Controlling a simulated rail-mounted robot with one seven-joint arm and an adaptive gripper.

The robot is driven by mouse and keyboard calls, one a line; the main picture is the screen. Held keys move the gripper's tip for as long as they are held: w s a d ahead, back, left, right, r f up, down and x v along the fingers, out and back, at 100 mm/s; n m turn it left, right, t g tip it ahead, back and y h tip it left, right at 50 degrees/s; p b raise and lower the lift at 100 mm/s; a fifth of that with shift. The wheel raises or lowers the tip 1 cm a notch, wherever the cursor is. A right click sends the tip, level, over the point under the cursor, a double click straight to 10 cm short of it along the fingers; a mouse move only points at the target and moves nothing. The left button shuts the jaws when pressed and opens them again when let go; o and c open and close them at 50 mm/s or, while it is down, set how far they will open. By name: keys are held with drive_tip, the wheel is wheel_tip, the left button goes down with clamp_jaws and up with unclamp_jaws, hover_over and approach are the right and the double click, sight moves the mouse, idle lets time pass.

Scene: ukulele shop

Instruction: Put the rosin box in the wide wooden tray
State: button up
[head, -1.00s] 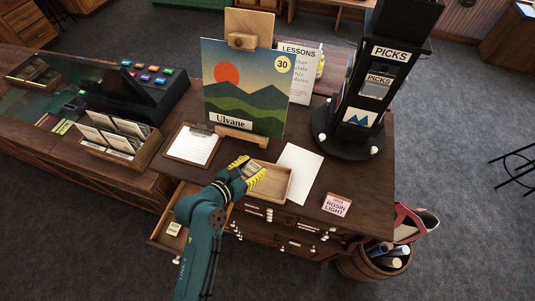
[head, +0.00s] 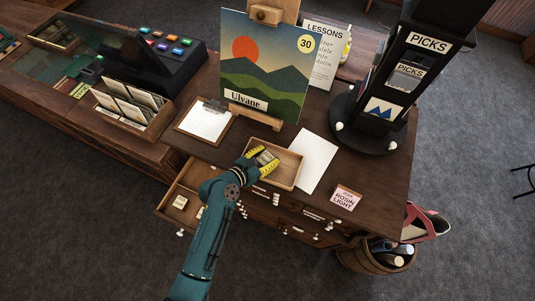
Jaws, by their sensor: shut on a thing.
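The wide wooden tray (head: 290,179) is a shallow, light-wood tray on the dark cabinet top, in the middle of the head view. My gripper (head: 262,162), with yellow fingers, is over the left part of the tray. It is shut on a small, greyish-brown box (head: 266,157), partly hidden between the fingers. I cannot read its label or tell whether it touches the tray floor. A pink item marked "ROSIN LIGHT" (head: 345,198) stands on the cabinet top to the right, apart from the gripper; I cannot tell whether it is a box or a card.
A clipboard (head: 205,122) lies left of the tray, a white sheet (head: 316,160) right. A painting (head: 262,70) on an easel and a black picks stand (head: 395,95) rise behind. An open drawer (head: 176,212) below left holds a small cream box (head: 180,202).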

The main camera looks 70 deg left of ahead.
drive_tip(key=o, duration=0.9)
drive_tip(key=shift+f, duration=0.15)
drive_tip(key=shift+o, duration=0.2)
drive_tip(key=shift+s+d+r, duration=0.1)
drive_tip(key=shift+s+r, duration=0.1)
drive_tip(key=shift+r, duration=0.05)
drive_tip(key=v, duration=1.1)
drive_tip(key=shift+s+r, duration=0.2)
drive_tip(key=shift+d, duration=0.1)
